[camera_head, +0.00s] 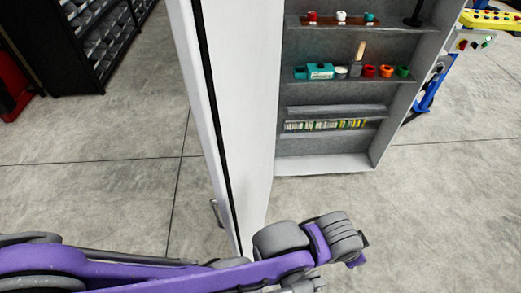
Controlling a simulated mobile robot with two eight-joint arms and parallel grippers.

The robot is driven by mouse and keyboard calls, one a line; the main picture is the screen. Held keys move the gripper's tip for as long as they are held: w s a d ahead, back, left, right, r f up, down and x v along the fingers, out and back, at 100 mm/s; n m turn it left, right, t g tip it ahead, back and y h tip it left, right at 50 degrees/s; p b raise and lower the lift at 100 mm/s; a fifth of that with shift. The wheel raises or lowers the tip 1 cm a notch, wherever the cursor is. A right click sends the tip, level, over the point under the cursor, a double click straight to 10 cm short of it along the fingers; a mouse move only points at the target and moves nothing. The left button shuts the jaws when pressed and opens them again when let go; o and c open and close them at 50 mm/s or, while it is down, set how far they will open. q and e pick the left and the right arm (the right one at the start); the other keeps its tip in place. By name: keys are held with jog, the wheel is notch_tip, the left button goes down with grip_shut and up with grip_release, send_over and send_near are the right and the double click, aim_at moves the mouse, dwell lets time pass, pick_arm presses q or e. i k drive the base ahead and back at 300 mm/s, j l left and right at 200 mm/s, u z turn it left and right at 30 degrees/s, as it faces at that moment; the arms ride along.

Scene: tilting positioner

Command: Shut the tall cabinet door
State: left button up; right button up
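The tall cabinet door (240,95) is a white panel with a black strip along its edge. It stands wide open, seen nearly edge-on, with a small handle (215,212) low on its left side. The grey cabinet (325,164) is open to the right of the door, its shelves exposed. My purple and grey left arm comes in from the left and crosses in front of the door's lower end. Whether it touches the door is unclear. I make out no fingers of my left gripper. My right gripper is not in view.
The cabinet shelves hold small coloured cups, a teal box (320,71) and a row of small items (325,125). A black rack (100,45) stands at the upper left. A blue and yellow machine (490,20) is at the upper right. Concrete floor is clear on both sides.

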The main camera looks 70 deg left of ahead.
aim_at(229, 51)
jog(key=k+z, duration=0.45)
jog(key=k, duration=0.55)
jog(key=k+u, duration=0.1)
jog(key=u, duration=0.35)
jog(key=k+u, duration=0.15)
jog(key=u, duration=0.25)
jog(key=k+j+u, duration=0.1)
jog(key=u, duration=1)
